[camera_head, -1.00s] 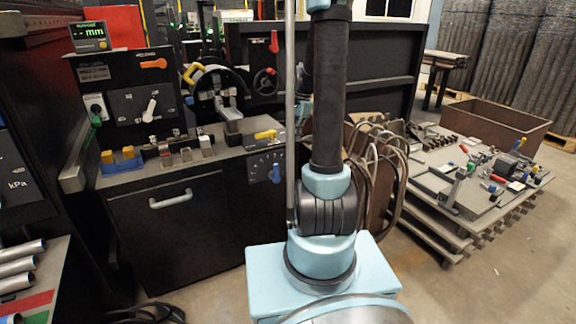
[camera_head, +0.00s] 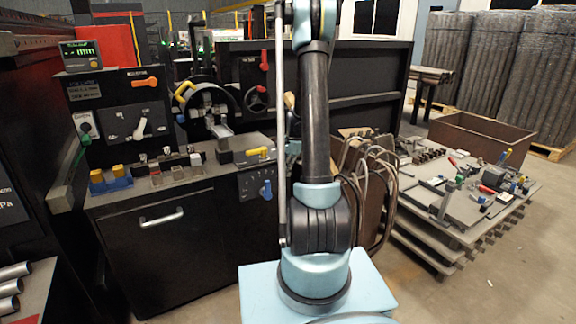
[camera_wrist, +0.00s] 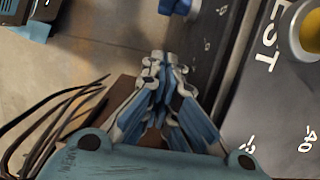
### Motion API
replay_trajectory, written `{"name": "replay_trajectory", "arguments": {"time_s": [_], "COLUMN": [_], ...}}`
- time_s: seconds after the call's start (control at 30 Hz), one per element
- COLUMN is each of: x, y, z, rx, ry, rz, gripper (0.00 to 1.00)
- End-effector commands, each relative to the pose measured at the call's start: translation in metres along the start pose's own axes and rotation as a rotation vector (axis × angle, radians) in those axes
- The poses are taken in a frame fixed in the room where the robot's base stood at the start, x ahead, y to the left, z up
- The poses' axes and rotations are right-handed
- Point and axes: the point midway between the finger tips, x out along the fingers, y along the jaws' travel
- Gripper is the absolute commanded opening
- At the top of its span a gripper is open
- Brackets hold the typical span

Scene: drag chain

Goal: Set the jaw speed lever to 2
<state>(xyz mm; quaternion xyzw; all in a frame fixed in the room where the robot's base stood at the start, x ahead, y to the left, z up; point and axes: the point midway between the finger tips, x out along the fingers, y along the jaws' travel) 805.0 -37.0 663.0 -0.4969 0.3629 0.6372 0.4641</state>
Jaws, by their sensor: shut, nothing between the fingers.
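No label reading jaw speed is legible in either view. A blue lever (camera_head: 266,190) sits on a dial with white scale marks on the cabinet's right front. A blue knob, probably this lever, shows at the top edge of the wrist view (camera_wrist: 178,7), beside a dark panel with small white marks. A white lever (camera_head: 141,128) sits tilted on the upper left panel, also with marks around it. My gripper (camera_wrist: 160,60) is shut and empty, below and apart from the blue knob in the wrist view. In the head view my arm mostly hides it.
A yellow handle (camera_head: 258,152) sits above the blue lever; an orange one (camera_head: 145,82) is on the upper panel. A rack of looped cables (camera_head: 368,190) stands right of the cabinet. A pallet table (camera_head: 455,225) with tools is farther right.

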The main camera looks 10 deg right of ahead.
Motion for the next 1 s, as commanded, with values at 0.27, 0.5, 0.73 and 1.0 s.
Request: {"name": "replay_trajectory", "arguments": {"time_s": [0.27,0.5,0.73,1.0], "x": [0.033,0.038,0.039,0.037], "y": [0.0,0.0,0.0,0.001], "z": [0.016,0.037,0.041,0.036], "rx": [-0.005,-0.004,-0.004,0.0], "ry": [0.0,0.0,0.0,0.003], "rz": [0.0,0.001,0.001,0.0], "gripper": [0.0,0.0,0.0,0.0]}}
